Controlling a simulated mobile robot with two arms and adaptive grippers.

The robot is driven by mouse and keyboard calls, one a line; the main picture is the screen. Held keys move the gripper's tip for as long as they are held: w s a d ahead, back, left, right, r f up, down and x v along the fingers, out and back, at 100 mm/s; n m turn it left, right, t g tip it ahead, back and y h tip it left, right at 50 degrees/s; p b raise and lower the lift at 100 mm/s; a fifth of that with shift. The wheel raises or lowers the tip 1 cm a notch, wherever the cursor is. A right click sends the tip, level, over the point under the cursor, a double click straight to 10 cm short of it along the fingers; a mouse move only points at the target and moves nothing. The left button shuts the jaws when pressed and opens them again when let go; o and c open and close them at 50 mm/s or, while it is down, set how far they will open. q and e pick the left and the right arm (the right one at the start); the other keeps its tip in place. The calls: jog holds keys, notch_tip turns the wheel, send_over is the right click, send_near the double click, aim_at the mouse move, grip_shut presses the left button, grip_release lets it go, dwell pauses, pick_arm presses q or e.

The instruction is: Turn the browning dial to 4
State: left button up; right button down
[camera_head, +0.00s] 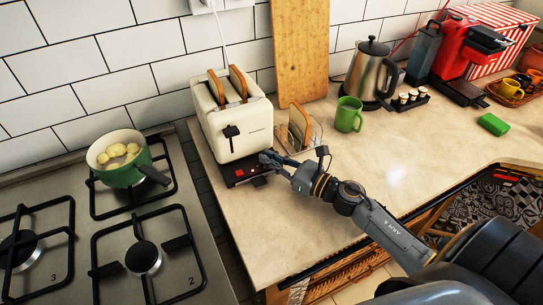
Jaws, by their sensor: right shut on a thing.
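The cream toaster (249,138) stands on the counter beside the stove, with two slices of bread (238,82) in its slots. Its black lever (231,132) sits on the front face, above a dark base panel (236,170) with small red marks. My right gripper (266,159) reaches in from the right and is shut at the right part of this panel, on what looks like the browning dial. The fingers hide the dial, so its setting cannot be read. My left gripper is not in view.
A toast rack (300,132) with bread stands close behind my right gripper. A green mug (348,114) and a steel kettle (368,72) are further back. A green pot (122,160) sits on the stove at left. The counter's front middle is clear.

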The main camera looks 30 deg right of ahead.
jog(key=c, duration=1.4)
grip_release()
jog(key=v, duration=1.2)
